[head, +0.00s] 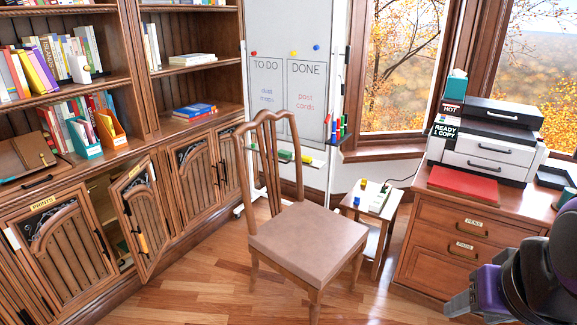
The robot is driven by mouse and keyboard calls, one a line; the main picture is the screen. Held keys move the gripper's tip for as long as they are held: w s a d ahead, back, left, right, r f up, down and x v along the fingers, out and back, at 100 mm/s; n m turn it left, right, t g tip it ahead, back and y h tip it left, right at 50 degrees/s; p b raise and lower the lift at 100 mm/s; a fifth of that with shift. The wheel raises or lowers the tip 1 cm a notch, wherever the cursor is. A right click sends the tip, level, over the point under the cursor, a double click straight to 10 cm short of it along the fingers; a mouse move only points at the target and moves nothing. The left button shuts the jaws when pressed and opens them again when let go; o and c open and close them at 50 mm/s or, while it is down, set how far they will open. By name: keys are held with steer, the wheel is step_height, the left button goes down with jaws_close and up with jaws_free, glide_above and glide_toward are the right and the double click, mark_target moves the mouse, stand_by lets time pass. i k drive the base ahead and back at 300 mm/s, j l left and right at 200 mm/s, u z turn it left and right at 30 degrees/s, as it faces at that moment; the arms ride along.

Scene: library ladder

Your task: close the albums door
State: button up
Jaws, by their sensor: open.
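The cabinet door that stands open (145,215) is in the lower part of the bookcase at the left. It is wooden with slats and a small label on top, too small to read surely. It swings out toward the room, and a dark gap with shelf contents shows behind its left edge. My gripper (462,304) is at the lower right, partly cut off by the frame edge. It is open and empty, far from the door, with the chair between them.
A wooden chair (305,235) with a pale seat stands in the middle of the floor. A small side table (371,215) and a drawer desk (450,235) are at the right. A whiteboard (290,90) stands behind. Clear floor (200,285) lies before the cabinets.

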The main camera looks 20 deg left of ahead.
mark_target(145, 233)
steer(key=j+u, duration=0.15)
steer(key=u, duration=1.65)
steer(key=i+j, duration=0.1)
steer(key=i, duration=0.5)
steer(key=i+j, duration=0.15)
steer(key=i, duration=0.45)
steer(key=i+j, duration=0.1)
steer(key=i, duration=0.45)
steer(key=i+j, duration=0.1)
steer(key=i, duration=0.5)
steer(key=i+j+z, duration=0.1)
steer(key=i, duration=0.5)
steer(key=k+l+u, duration=0.1)
steer(key=i+j, duration=0.3)
steer(key=i, duration=0.25)
